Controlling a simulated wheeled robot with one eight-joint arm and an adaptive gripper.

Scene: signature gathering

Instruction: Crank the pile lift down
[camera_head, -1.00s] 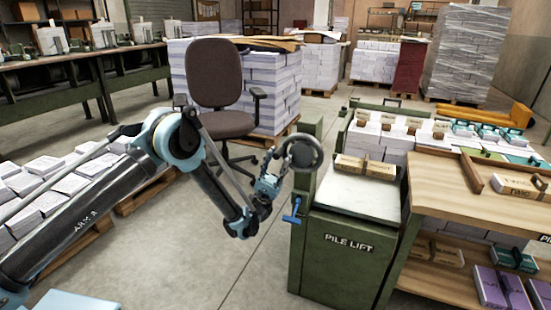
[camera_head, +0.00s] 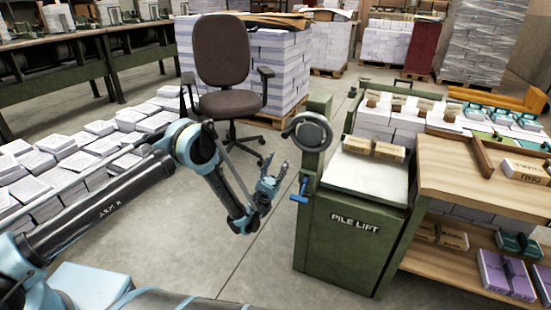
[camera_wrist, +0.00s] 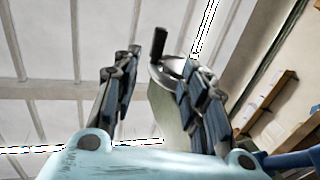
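The green pile lift (camera_head: 335,245) stands right of centre in the head view, its white platform (camera_head: 368,178) near the top. A round grey crank wheel (camera_head: 312,132) is on its left side, with a blue lever (camera_head: 300,188) below it. My gripper (camera_head: 272,178) is left of and below the wheel, fingers up, apart from it. In the wrist view my gripper (camera_wrist: 160,95) has its fingers spread with nothing held. A black crank knob (camera_wrist: 159,42) and part of the wheel's disk (camera_wrist: 168,72) show beyond and between the fingers.
Paper-wrapped packs (camera_head: 388,151) sit at the platform's back edge. A wooden bench (camera_head: 470,180) adjoins on the right. An office chair (camera_head: 222,65) stands behind my arm, and paper stacks (camera_head: 60,160) lie left. The floor (camera_head: 245,265) before the lift is clear.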

